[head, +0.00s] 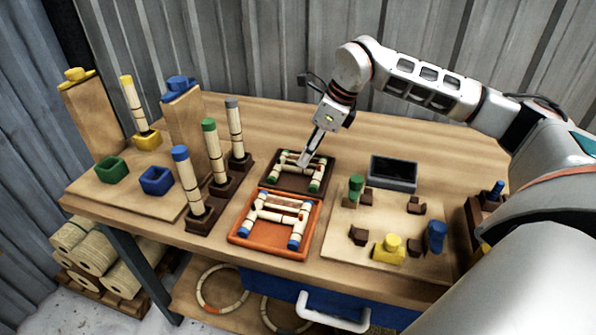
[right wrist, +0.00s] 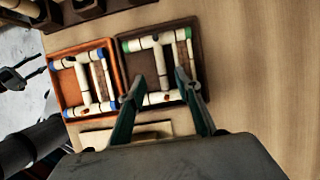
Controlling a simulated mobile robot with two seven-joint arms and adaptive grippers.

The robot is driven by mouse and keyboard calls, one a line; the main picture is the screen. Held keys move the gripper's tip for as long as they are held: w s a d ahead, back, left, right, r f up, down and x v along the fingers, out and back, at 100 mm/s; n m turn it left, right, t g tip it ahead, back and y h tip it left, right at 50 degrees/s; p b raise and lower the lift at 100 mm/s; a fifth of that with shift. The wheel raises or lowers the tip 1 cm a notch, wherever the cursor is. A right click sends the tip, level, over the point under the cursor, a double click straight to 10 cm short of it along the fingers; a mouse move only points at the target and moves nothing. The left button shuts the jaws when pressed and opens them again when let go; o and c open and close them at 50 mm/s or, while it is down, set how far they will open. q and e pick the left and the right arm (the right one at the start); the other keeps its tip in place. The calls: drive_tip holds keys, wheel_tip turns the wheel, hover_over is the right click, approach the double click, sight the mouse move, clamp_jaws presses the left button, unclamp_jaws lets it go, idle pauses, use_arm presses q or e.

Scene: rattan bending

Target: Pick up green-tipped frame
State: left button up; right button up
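The green-tipped frame (head: 316,183) is made of pale rattan bars with green ends and lies in a dark brown tray (head: 272,187) near the middle of the table. It also shows in the right wrist view (right wrist: 159,62). My right gripper (head: 304,160) points down over this frame and hides part of it. In the right wrist view its two fingers (right wrist: 160,80) are spread apart, with part of the frame seen between them. I cannot tell whether they touch it. A dark pronged shape at the left edge of that view may be my left gripper (right wrist: 20,75).
A blue-tipped frame (head: 294,240) lies in an orange tray (head: 262,249) just in front. Upright posts with blue, green and grey tops (head: 217,155) stand to the left. A grey bin (head: 393,174) and a board of coloured blocks (head: 340,246) are on the right.

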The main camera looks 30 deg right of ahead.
sight(300, 168)
drive_tip(key=x, duration=0.5)
drive_tip(key=shift+d+f, duration=0.25)
use_arm(q)
drive_tip(key=shift+w, duration=0.3)
use_arm(e)
drive_tip(key=shift+r, duration=0.1)
drive_tip(key=shift+c, duration=0.3)
clamp_jaws()
